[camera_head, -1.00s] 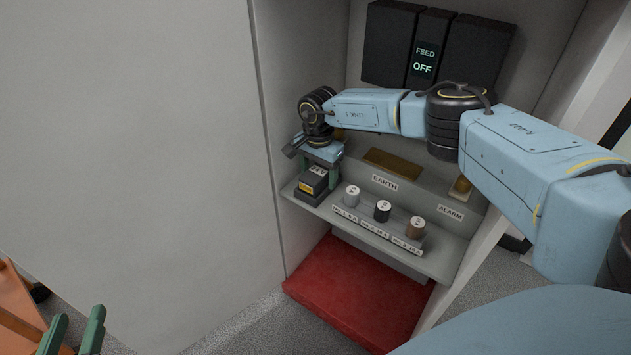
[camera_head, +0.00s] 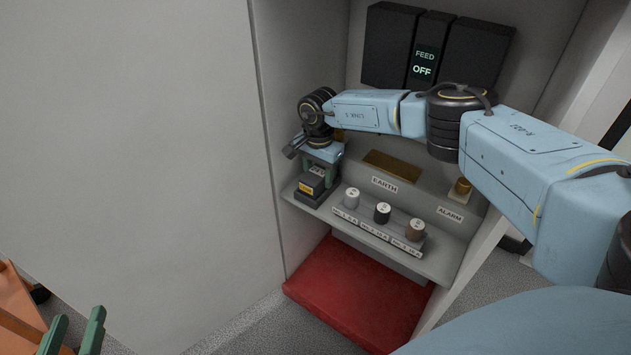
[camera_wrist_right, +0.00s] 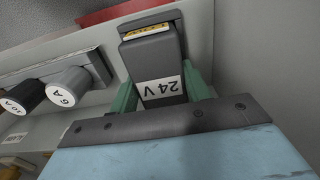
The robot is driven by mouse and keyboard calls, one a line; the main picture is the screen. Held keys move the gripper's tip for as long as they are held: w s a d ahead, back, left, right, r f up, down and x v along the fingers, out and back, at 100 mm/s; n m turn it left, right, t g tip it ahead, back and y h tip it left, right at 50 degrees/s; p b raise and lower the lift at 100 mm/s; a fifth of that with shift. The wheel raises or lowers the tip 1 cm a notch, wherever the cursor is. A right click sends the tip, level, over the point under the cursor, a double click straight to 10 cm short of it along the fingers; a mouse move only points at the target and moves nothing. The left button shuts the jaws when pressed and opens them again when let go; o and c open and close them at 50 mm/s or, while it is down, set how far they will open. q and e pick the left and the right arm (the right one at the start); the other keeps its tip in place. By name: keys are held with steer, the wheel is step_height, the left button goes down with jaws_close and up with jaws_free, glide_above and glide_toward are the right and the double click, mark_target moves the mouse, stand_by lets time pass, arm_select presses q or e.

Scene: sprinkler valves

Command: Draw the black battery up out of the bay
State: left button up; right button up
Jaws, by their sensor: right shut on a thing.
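The black battery (camera_head: 311,184) stands upright in its bay at the left end of the grey shelf. It has a yellow label on its front and a white "24 V" label that shows in the right wrist view (camera_wrist_right: 158,72). My right gripper (camera_head: 320,177) comes down over it from above. Its green fingers are shut on the battery's two sides, as the right wrist view shows (camera_wrist_right: 163,92). The bay (camera_head: 313,199) is a dark low holder around the battery's foot. My left gripper (camera_head: 73,335) is at the bottom left, its two green fingers apart, with nothing visible between them.
White, black and brown fuses (camera_head: 382,212) stand in a row right of the battery. The cabinet wall (camera_head: 268,130) is close on the left. The feed display (camera_head: 424,64) reads OFF. A red mat (camera_head: 350,290) lies below.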

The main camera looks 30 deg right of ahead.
mark_target(318, 171)
steer(key=shift+w+r+p, duration=0.1)
steer(key=shift+r+p, duration=0.5)
steer(key=shift+r, duration=0.4)
steer(key=shift+r+p, duration=2.35)
steer(key=shift+r, duration=0.7)
steer(key=shift+a, duration=0.1)
